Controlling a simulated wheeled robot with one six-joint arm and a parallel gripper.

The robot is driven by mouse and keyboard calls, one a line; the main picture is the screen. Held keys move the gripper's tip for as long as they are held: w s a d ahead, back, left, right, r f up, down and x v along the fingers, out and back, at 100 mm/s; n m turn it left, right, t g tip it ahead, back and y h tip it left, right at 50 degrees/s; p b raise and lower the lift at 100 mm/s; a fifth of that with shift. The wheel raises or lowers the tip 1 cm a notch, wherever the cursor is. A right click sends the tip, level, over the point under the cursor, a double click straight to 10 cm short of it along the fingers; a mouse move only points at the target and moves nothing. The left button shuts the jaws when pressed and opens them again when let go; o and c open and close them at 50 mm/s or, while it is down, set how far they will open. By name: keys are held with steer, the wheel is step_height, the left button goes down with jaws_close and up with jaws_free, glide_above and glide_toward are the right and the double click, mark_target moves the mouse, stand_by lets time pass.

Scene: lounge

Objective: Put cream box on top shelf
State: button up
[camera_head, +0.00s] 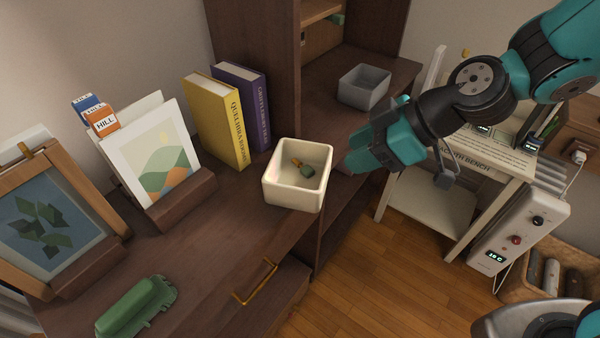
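The cream box (287,192) is a square open-topped bin. It sits upright on the dark brown cabinet top (222,215), close to the front edge. A small green and orange item (304,169) lies inside it. My teal gripper (354,163) is just right of the box, pointing left towards its rim. A gap or contact between them is hard to judge, and the finger opening is hidden by the angle. A tall shelf unit (255,35) stands behind; a pale wooden shelf (318,12) inside it shows at the top edge, mostly cut off.
A grey bin (364,86) stands on the cabinet behind my gripper. Yellow (215,118) and purple (243,100) books stand behind the box. Framed pictures (152,155) are at left, a green object (137,306) at front left. A white bench (440,190) is at right.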

glide_toward(291, 186)
steer(key=x, duration=0.5)
steer(key=shift+w+d+p, duration=0.2)
steer(key=shift+w+p, duration=0.1)
steer(key=shift+p, duration=0.1)
steer(key=shift+s+p+x, duration=0.2)
steer(key=shift+p+x, duration=0.1)
steer(key=shift+x, duration=1.05)
steer(key=shift+s+p+x, duration=0.2)
steer(key=shift+p+x, duration=0.1)
steer(key=shift+x, duration=1.05)
steer(key=shift+a+r, duration=0.1)
jaws_close()
